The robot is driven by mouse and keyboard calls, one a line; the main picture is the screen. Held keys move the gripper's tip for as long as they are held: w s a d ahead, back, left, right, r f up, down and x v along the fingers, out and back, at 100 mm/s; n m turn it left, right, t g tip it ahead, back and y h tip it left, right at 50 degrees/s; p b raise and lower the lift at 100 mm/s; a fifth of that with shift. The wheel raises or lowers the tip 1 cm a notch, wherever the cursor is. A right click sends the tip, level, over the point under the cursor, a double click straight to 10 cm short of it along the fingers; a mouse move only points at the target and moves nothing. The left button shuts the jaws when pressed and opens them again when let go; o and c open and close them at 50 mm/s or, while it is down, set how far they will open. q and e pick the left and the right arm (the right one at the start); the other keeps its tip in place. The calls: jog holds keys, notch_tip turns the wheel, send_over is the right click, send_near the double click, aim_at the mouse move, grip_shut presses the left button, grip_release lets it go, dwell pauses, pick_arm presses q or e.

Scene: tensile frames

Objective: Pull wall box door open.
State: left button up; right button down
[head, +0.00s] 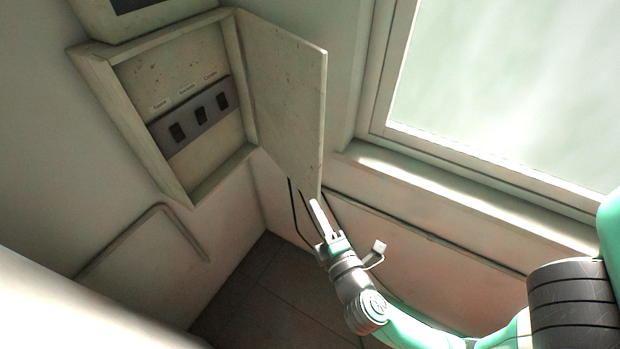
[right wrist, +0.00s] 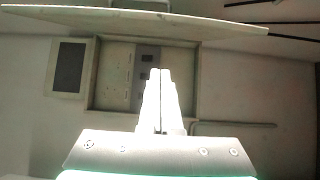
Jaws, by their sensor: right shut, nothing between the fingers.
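The wall box (head: 181,190) is on the wall at the upper left of the head view. Its door (head: 287,100) is hinged on the right side and stands wide open, showing a strip with three dark switches (head: 200,116) inside. My right gripper (head: 314,203) is shut and empty, just below the door's lower outer corner; I cannot tell if it touches. In the right wrist view the gripper (right wrist: 160,72) points toward the open box (right wrist: 187,60), and the door (right wrist: 230,29) crosses the top edge-on. My left gripper is not in view.
A window with a sill (head: 450,190) is to the right of the door. A bent pipe (head: 165,208) runs on the wall below the box. Dark cables (head: 297,212) hang below the door. A dark-screened panel (right wrist: 69,68) is beside the box.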

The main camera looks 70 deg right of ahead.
aim_at(315, 174)
jog(key=shift+w+d+p, duration=0.35)
jog(key=shift+w+d, duration=0.45)
jog(key=shift+d, duration=0.9)
jog(key=shift+w+d+p, duration=0.3)
jog(key=shift+w+d, duration=0.55)
jog(key=shift+d, duration=0.9)
jog(key=shift+w+d+p, duration=0.35)
jog(key=shift+w+d, duration=0.45)
jog(key=shift+d, duration=0.9)
